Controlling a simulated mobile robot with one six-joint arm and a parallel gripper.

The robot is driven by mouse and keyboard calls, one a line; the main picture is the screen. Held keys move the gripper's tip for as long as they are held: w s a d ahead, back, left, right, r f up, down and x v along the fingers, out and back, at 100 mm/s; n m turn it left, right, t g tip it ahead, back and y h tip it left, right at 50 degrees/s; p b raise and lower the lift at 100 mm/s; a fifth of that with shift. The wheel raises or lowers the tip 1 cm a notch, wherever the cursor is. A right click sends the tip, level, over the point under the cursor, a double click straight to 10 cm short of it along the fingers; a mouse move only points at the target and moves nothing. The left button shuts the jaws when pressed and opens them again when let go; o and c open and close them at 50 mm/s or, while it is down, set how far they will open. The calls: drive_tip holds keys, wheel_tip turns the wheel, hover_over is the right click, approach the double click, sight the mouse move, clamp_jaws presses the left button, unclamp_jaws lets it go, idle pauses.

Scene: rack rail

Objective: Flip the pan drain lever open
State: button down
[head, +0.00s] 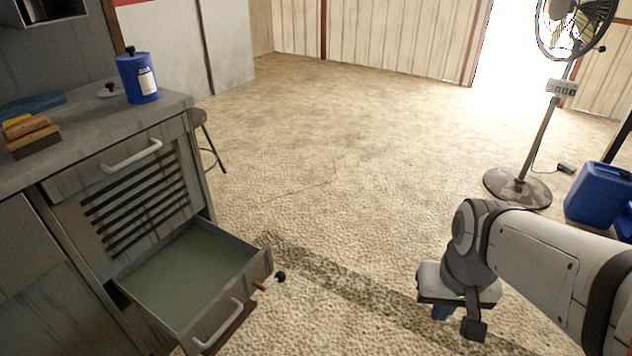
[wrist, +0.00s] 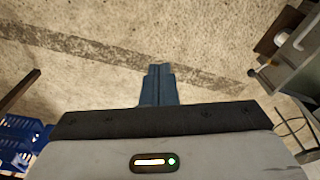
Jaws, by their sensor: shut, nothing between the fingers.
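The pan (head: 185,275) is a shallow grey tray pulled out like a drawer from the bench on the left in the head view. My gripper (head: 440,313) is over the floor, well to the right of the lever. In the wrist view its blue fingers (wrist: 158,68) are together and empty.
Open floor (head: 330,210) lies between my gripper and the pan. The pan's handle (head: 218,325) juts out from its front. A stool (head: 205,135) stands beyond the bench. A fan (head: 518,185) and blue canister (head: 598,193) stand at right. A blue crate (wrist: 25,135) shows in the wrist view.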

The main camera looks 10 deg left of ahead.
drive_tip(key=w+a+f+n+t+y+b, duration=0.1)
drive_tip(key=w+a+f+n+t, duration=0.35)
drive_tip(key=w, duration=0.65)
drive_tip(key=w+a+f+n+t+y, duration=0.1)
drive_tip(key=w+a+f+n, duration=0.3)
drive_tip(key=w+a+f, duration=0.45)
drive_tip(key=w+a+f+n+y, duration=0.1)
drive_tip(key=a+f+n+y, duration=0.2)
drive_tip(key=a, duration=0.4)
drive_tip(key=a+f+n+g+y+b, duration=0.1)
drive_tip(key=a+f+n+y, duration=0.2)
drive_tip(key=a+f, duration=0.2)
drive_tip(key=a, duration=0.2)
drive_tip(key=shift+w+a+f+y, duration=0.35)
drive_tip(key=shift+a+f+y, duration=0.05)
drive_tip(key=d+f+b+x, duration=0.1)
drive_tip(key=b+x, duration=0.4)
drive_tip(key=x, duration=0.8)
drive_tip(key=shift+s+d+f, duration=0.2)
drive_tip(key=shift+d+f, duration=0.2)
drive_tip(key=shift+f, duration=0.15)
